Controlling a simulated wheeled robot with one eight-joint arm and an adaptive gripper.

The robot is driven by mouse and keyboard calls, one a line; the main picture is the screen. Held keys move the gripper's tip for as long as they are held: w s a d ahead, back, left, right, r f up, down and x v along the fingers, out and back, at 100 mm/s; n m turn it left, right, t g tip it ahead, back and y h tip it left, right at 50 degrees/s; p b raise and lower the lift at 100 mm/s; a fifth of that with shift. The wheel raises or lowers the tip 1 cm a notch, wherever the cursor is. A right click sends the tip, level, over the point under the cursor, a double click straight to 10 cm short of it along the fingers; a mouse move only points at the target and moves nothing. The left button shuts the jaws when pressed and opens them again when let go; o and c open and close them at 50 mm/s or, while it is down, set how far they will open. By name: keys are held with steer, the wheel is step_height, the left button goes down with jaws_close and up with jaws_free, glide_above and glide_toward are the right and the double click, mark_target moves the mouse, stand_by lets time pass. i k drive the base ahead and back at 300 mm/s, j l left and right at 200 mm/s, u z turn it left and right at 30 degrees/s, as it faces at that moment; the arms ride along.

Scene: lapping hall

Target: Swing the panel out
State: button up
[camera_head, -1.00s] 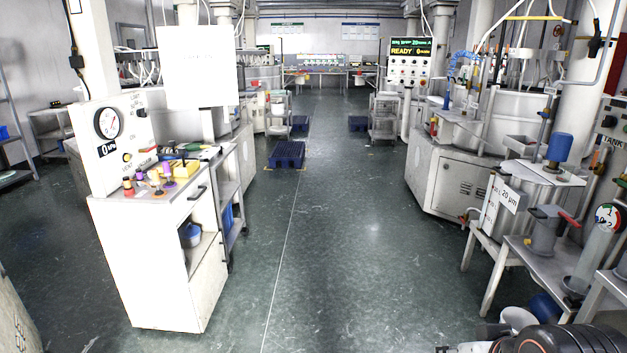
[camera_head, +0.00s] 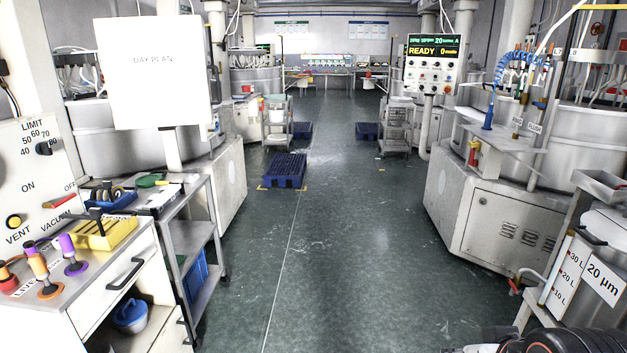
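A control panel (camera_head: 433,64) hangs at the upper right of the aisle, beside a machine. A white board (camera_head: 153,72) marked DAY PLAN stands upright at the left, also facing me. I cannot tell from the view which of these turns on a hinge. My gripper (camera_head: 462,349) shows only as a sliver at the bottom edge, right of centre, far from both; most of it is cut off, so its opening is hidden.
A white cabinet (camera_head: 125,270) with a vacuum panel (camera_head: 36,165) and coloured valves stands close at left, beside a metal cart (camera_head: 195,232). A white machine base (camera_head: 490,215) and a tank (camera_head: 590,275) line the right. Blue pallets (camera_head: 285,170) lie ahead; the central floor is clear.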

mark_target(155, 69)
steer(key=i+l+u, duration=0.15)
steer(key=i+u, duration=0.25)
steer(key=i, duration=0.3)
steer(key=i+l+u, duration=0.35)
steer(key=i, duration=0.3)
steer(key=i+l+u, duration=0.8)
steer(key=i+l, duration=0.25)
steer(key=l, duration=0.2)
